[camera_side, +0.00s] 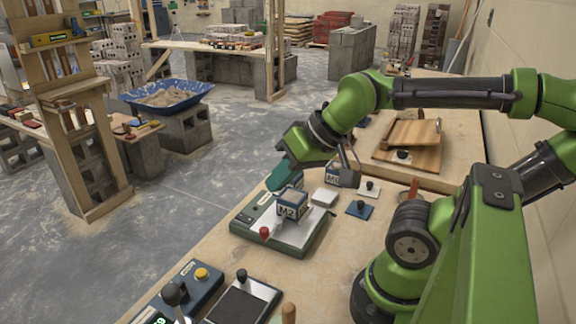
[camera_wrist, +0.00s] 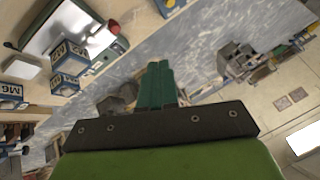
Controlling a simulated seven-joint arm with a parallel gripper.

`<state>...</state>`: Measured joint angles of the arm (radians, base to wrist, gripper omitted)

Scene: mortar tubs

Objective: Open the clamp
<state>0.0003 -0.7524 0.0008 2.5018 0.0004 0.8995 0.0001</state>
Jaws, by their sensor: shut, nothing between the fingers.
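No part is clearly recognisable as the clamp. A green-based device (camera_side: 283,230) with a pale top plate and a red knob (camera_side: 264,232) stands on the bench; it shows in the wrist view (camera_wrist: 36,42) with its red knob (camera_wrist: 114,27). A blue and white block marked M2 (camera_side: 291,207) sits at the device in the side view. My gripper (camera_side: 280,180) has teal fingers and is above and behind the device, apart from it. In the wrist view my gripper (camera_wrist: 157,85) has its fingers together, with nothing held.
A block marked M6 (camera_side: 342,176), a white block (camera_side: 324,196) and small knobbed plates (camera_side: 360,208) stand close to the right. A control box with a yellow button (camera_side: 202,273) and a black-topped plate (camera_side: 241,306) are nearer. A wooden board (camera_side: 407,150) lies behind.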

